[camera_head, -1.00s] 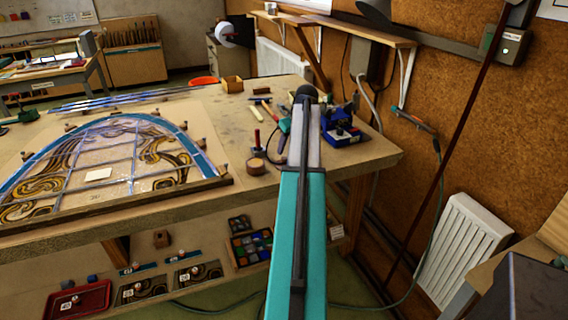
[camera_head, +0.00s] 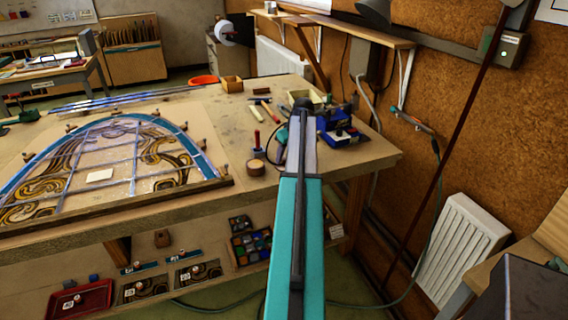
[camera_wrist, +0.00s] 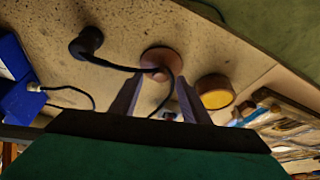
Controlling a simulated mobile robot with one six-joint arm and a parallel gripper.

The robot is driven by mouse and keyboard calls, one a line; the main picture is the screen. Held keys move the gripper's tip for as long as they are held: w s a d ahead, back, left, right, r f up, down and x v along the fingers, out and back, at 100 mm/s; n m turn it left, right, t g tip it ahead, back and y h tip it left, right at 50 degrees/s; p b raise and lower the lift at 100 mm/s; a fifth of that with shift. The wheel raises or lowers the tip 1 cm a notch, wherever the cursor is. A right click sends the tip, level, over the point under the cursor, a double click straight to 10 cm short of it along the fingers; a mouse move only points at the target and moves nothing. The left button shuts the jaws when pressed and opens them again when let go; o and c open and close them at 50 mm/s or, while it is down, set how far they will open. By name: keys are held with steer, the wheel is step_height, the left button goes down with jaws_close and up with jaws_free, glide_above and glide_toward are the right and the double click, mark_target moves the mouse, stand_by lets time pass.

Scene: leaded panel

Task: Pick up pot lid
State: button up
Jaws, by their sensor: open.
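A round brownish-pink disc (camera_wrist: 158,58), which looks like the pot lid, lies on the bench in the wrist view. A dark cable crosses it. A round pot (camera_wrist: 215,92) with a yellowish top stands just right of it in that view; a pot (camera_head: 256,167) also shows in the head view, left of my arm. My gripper (camera_wrist: 158,80) is open and empty, its two fingers pointing towards the disc with a finger on either side below it. The remaining height above it is unclear. My arm covers the disc in the head view.
A blue soldering station (camera_head: 341,131) stands right of my arm. A dark round-ended item (camera_wrist: 88,42) with a cable lies near the disc. A red-handled tool (camera_head: 257,140) stands behind the pot. The leaded panel (camera_head: 110,160) fills the bench's left side.

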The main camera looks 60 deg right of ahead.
steer(key=shift+w+d+f, duration=0.1)
steer(key=shift+w+f, duration=0.1)
steer(key=shift+f, duration=0.45)
jaws_close()
steer(key=shift+r, duration=0.1)
steer(key=shift+r+b, duration=0.7)
steer(key=shift+r, duration=0.9)
steer(key=s+a+r+b, duration=0.1)
steer(key=s+a+b, duration=0.2)
steer(key=s+a, duration=0.7)
steer(key=shift+s+a+r+b, duration=0.25)
steer(key=shift+s+r+b, duration=0.1)
steer(key=shift+s, duration=0.7)
